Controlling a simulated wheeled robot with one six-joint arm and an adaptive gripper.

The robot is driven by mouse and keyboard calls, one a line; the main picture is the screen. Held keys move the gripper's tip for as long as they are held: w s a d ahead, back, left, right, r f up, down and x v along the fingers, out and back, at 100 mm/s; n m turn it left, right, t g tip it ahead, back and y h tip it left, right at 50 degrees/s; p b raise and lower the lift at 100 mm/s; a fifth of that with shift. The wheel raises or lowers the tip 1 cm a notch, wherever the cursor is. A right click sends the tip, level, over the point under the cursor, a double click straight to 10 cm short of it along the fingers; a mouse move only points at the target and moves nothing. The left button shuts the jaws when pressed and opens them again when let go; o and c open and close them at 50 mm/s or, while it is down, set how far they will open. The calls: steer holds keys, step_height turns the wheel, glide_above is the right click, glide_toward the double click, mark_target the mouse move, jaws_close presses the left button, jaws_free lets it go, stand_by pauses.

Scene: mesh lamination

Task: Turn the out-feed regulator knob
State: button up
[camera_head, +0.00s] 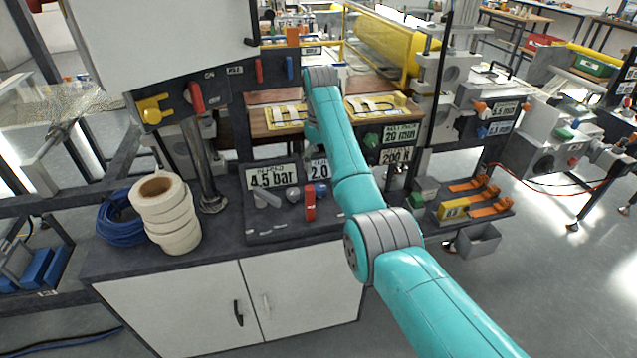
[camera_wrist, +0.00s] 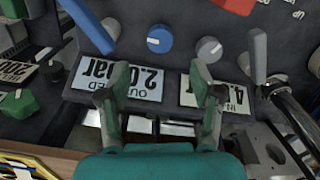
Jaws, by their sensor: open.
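The out-feed regulator knob appears to be the round blue knob (camera_wrist: 160,38), beside the sign reading OUT-FEED 2.0 bar (camera_wrist: 145,82); the blue knob also shows in the head view (camera_head: 321,189). In the wrist view my gripper (camera_wrist: 158,72) is open and empty. Its two green-grey fingers point toward the panel, with the blue knob beyond the gap between their tips and apart from both. A grey knob (camera_wrist: 209,49) sits right of the blue one, near the 4.5 sign (camera_wrist: 228,95). In the head view the fingers are not clearly seen.
In the wrist view a blue lever (camera_wrist: 90,25) and a grey lever (camera_wrist: 257,55) flank the knobs. A red handle (camera_head: 310,203) stands on the panel. A green knob (camera_wrist: 18,104) is at left. White tape rolls (camera_head: 175,228) stand on the cabinet.

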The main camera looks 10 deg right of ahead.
mark_target(320, 187)
step_height(320, 187, down, 8)
steer(key=shift+f, duration=0.15)
steer(key=shift+c, duration=0.2)
steer(key=c, duration=1.1)
